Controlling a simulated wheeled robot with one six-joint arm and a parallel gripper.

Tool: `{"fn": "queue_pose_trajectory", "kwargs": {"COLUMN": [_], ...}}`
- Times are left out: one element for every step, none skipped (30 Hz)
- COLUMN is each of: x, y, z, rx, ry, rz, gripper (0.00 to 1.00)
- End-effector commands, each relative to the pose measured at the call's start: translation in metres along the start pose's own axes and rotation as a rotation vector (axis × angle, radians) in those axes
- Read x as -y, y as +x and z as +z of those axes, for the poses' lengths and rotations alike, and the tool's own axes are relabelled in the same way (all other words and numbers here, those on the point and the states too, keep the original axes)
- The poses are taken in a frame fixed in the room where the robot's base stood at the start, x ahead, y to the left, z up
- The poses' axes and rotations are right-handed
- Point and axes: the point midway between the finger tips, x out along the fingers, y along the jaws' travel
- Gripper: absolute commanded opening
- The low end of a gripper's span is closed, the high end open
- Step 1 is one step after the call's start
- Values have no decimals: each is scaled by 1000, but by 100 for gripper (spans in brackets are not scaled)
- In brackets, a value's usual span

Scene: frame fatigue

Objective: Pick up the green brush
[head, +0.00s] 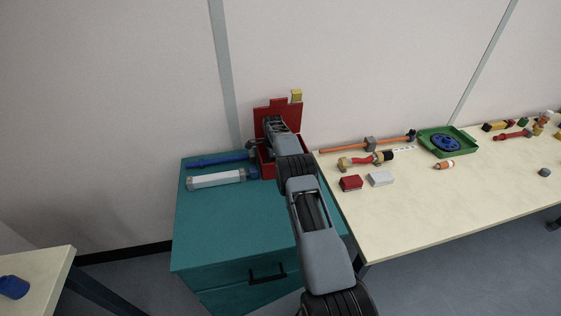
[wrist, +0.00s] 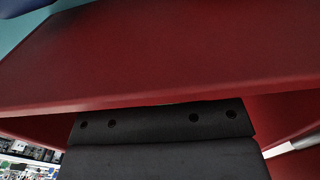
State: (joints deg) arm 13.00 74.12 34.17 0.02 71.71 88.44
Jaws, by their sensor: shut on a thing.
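I see no green brush in either view. My gripper (head: 272,124) is at the red box (head: 267,170), which stands at the back right of the teal cabinet with its lid raised. In the wrist view, a broad red panel (wrist: 170,50) crosses in front of the black gripper body (wrist: 160,125) and hides the fingertips. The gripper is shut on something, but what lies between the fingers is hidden.
A blue tool (head: 218,159) and a pale cylinder (head: 217,179) lie left of the box on the cabinet (head: 235,228). A yellow block (head: 296,96) shows at the raised lid. The cream table (head: 420,215) at right holds a green tray (head: 463,140) and several parts. The cabinet's front top is clear.

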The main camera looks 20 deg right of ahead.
Motion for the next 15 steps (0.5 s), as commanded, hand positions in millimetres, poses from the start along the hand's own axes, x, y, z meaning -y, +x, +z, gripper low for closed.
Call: {"fn": "queue_pose_trajectory", "kwargs": {"x": [0,0,0,0,0,0,0,0,0,0,0,0,0,0,0], "y": [0,0,0,0,0,0,0,0,-1,-1,-1,-2,-4,-5,-8], "z": [0,0,0,0,0,0,0,0,0,0,0,0,0,0,0], "rx": [0,0,0,0,0,0,0,0,0,0,0,0,0,0,0], "ry": [0,0,0,0,0,0,0,0,0,0,0,0,0,0,0], "rz": [0,0,-1,-1,-1,-1,-1,-1,-1,-1,-1,-1,-1,-1,-1], "gripper": [14,12,9,9,9,9,9,9,9,9,9,9,9,9,9]}}
